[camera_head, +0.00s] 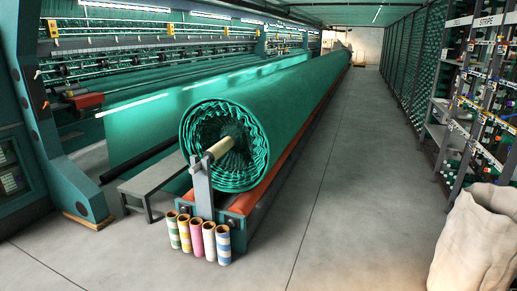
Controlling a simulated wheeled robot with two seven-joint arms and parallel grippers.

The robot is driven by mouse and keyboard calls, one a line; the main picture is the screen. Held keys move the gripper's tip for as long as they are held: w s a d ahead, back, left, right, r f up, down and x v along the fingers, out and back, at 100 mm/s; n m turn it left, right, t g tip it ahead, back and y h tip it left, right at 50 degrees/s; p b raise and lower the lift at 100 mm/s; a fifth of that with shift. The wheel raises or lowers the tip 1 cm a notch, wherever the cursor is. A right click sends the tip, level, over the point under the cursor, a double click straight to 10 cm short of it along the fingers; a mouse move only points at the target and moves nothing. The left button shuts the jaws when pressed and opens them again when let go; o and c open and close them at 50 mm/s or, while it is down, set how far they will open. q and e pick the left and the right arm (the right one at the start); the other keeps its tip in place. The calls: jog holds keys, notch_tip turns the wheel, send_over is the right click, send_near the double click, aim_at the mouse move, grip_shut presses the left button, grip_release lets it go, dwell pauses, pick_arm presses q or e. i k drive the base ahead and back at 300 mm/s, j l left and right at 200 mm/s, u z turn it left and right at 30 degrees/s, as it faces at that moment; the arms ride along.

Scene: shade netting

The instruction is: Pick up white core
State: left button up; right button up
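The white core (209,241) stands upright on the floor in a row of several short cardboard tubes at the front end of the large green netting roll. A pink core (196,239) stands just left of it and a blue-and-white striped core (223,245) just right of it. Neither of my grippers is in view.
The netting roll (290,105) rests on a long frame with orange rollers; a grey post (202,185) rises behind the cores. A low grey bench (150,180) stands left. A pale sack (475,245) and a shelf rack (475,95) stand right. The aisle floor (345,190) is clear.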

aim_at(208, 227)
jog(key=i, duration=1)
jog(key=i+l+u, duration=0.1)
jog(key=i, duration=0.85)
jog(key=i+u, duration=0.2)
jog(key=i, duration=0.15)
jog(key=i+l+u, duration=0.15)
jog(key=i, duration=0.25)
jog(key=i+l+u, duration=0.2)
jog(key=i, duration=0.15)
